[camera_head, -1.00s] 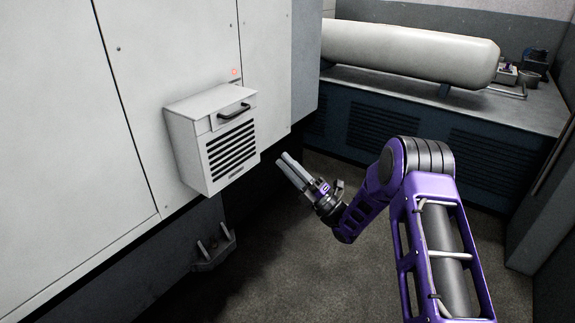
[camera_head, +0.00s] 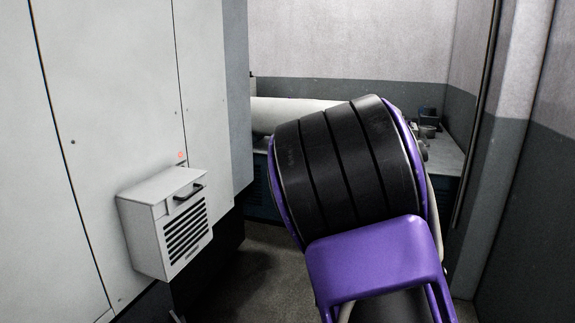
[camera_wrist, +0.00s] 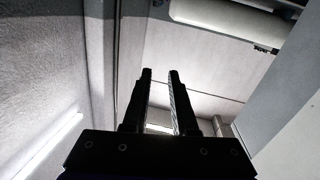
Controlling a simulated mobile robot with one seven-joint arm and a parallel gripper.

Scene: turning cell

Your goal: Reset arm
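My gripper (camera_wrist: 160,80) shows in the wrist view as two dark, parallel fingers with a clear gap between them. Nothing is between the fingers. In the head view my gripper is hidden; my own purple and black arm fills the middle right of the picture, close to the camera. The wrist view looks past the fingers at pale walls and a ceiling.
A white cabinet (camera_head: 100,110) with a louvred box (camera_head: 165,220) on its front stands at the left. Behind my arm a white cylinder (camera_head: 285,115) lies on a dark bench. A grey wall (camera_head: 530,220) is close at the right. Dark floor (camera_head: 250,270) is free between.

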